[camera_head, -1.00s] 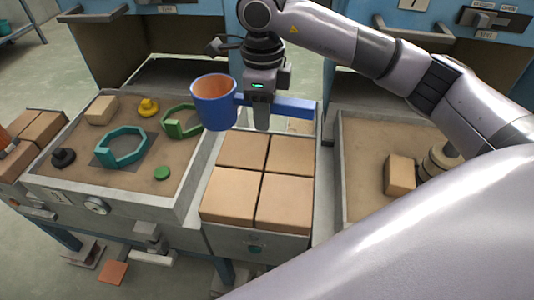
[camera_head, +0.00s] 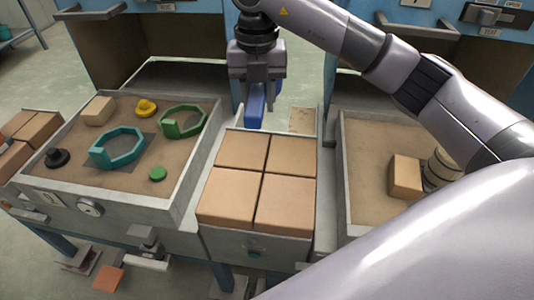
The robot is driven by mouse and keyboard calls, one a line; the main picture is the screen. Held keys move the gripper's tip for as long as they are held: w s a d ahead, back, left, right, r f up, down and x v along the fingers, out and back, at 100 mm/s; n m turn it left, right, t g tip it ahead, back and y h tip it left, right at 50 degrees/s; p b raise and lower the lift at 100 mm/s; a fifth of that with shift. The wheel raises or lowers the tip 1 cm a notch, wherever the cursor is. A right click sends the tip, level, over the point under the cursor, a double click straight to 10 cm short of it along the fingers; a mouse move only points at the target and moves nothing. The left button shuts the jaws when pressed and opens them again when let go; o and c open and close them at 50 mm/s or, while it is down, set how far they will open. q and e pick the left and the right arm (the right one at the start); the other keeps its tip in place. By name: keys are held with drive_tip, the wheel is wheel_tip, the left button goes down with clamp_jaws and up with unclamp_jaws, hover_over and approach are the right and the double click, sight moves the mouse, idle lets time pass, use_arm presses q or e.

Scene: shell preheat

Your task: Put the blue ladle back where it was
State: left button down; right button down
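The blue ladle shows only as a short length of its blue handle (camera_head: 255,108), hanging in view just below my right gripper. Its cup is hidden, apparently behind the gripper. My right gripper (camera_head: 256,88) comes from the arm at the right and points down. It is shut on the ladle's handle, beyond the far edge of the box of tan blocks (camera_head: 209,226). My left gripper is not in view.
A sand tray (camera_head: 127,202) at left holds a teal ring (camera_head: 118,147), a green ring (camera_head: 183,121), a yellow piece and a black knob. A right sand tray (camera_head: 375,130) holds a tan block (camera_head: 405,176). Blue cabinets with open bays stand behind.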

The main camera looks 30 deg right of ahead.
drive_tip(key=shift+f+m, duration=0.1)
drive_tip(key=shift+m, duration=0.3)
drive_tip(key=shift+w+f, duration=0.1)
drive_tip(key=shift+f, duration=9.75)
drive_tip(key=shift+f, duration=0.15)
drive_tip(key=c, duration=0.8)
unclamp_jaws()
drive_tip(key=shift+o, duration=0.2)
